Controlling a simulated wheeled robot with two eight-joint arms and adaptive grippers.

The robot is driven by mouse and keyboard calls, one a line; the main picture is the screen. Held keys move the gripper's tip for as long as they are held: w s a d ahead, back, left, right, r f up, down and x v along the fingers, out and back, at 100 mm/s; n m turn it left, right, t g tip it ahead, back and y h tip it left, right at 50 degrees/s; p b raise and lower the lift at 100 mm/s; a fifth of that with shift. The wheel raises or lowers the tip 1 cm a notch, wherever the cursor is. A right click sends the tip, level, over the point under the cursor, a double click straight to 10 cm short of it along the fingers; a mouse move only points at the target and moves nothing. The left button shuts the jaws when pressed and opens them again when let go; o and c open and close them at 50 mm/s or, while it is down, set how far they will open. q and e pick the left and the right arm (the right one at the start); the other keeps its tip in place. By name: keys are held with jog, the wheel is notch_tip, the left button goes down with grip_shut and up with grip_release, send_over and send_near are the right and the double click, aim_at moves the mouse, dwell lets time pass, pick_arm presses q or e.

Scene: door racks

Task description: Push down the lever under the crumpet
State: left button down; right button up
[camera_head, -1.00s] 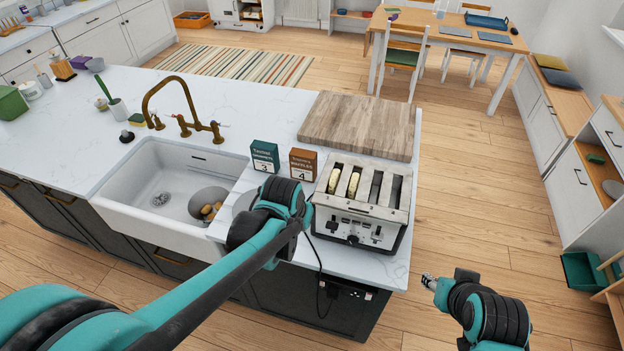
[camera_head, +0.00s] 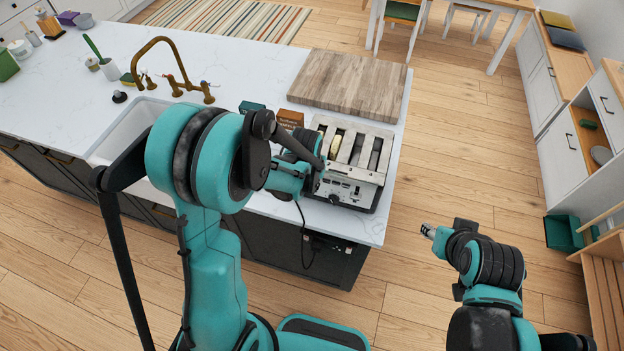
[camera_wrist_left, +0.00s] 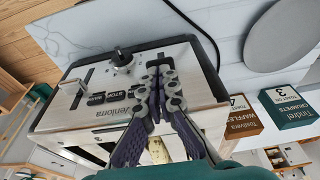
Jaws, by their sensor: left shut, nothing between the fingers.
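The silver toaster (camera_head: 345,188) stands on the counter's right end, with its slots on top. Pale slices show in its left slots, one of them at the left (camera_head: 337,143); I cannot tell which is the crumpet. In the left wrist view the toaster's front panel (camera_wrist_left: 105,108) shows buttons, a black knob (camera_wrist_left: 122,60) and a slider lever (camera_wrist_left: 82,86). My left gripper (camera_wrist_left: 163,68) is shut and empty, in front of the panel beside the knob. It hides part of the panel, and I cannot tell whether it touches anything. My right gripper (camera_head: 428,231) hangs over the floor, away from the counter.
A green crumpets box (camera_wrist_left: 288,105) and a brown waffles box (camera_wrist_left: 243,115) stand beside the toaster. A wooden board (camera_head: 348,80) lies behind it. A black cord (camera_wrist_left: 205,40) runs near the toaster. A grey plate (camera_wrist_left: 280,35) lies on the counter.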

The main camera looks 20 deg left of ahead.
dwell(0.3)
pick_arm(q)
jog(key=b+x, duration=0.2)
jog(key=s+b+x, duration=0.1)
jog(key=b+x, duration=0.2)
jog(key=shift+s+f, duration=0.15)
jog(key=shift+f, duration=0.1)
dwell(0.4)
jog(key=shift+r, duration=0.1)
jog(key=s, duration=0.2)
jog(key=s+r, duration=0.1)
jog(key=s, duration=0.1)
jog(key=shift+a+r, duration=0.1)
jog(key=shift+r, duration=0.1)
